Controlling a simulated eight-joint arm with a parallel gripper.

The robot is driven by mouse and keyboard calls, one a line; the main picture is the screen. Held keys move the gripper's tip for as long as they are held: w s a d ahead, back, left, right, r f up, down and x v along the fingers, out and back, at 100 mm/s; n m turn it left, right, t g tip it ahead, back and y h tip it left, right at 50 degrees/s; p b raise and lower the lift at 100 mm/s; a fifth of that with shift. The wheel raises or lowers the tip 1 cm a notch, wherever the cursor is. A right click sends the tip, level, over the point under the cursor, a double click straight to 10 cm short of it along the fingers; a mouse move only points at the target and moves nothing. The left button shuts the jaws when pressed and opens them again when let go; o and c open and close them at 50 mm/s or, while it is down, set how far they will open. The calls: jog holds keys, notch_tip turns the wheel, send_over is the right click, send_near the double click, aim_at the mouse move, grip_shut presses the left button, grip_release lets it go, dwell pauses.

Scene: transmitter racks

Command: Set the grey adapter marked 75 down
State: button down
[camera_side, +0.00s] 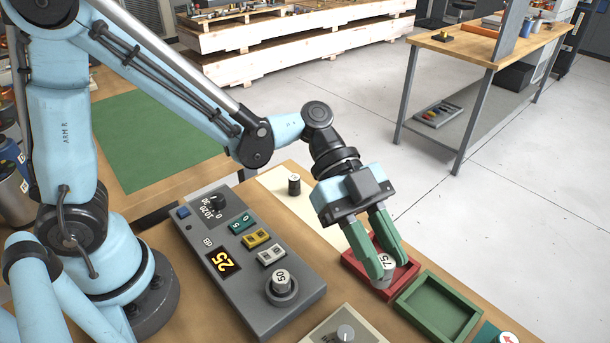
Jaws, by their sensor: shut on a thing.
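The grey adapter marked 75 (387,261) is between the green fingers of my gripper (386,262), which is shut on it. My gripper reaches down from the upper left, tilted.
An empty green tray (462,335) is beside the red one. A grey console (225,292) holds an adapter marked 50 (281,279). A small dark-and-grey knob (294,185) stands on a cream board (275,186) behind. A cream box with a dial (345,332) is in front.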

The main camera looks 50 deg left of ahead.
jog(key=w+a+f, duration=0.1)
jog(key=w+f, duration=0.1)
jog(key=w+a+f, duration=0.2)
jog(key=w, duration=0.1)
jog(key=w+a+f, duration=0.2)
jog(key=w, duration=0.1)
jog(key=shift+w, duration=0.25)
jog(key=shift+f, duration=1.95)
jog(key=shift+f, duration=0.1)
jog(key=c, duration=0.9)
grip_release()
jog(key=shift+o, duration=0.2)
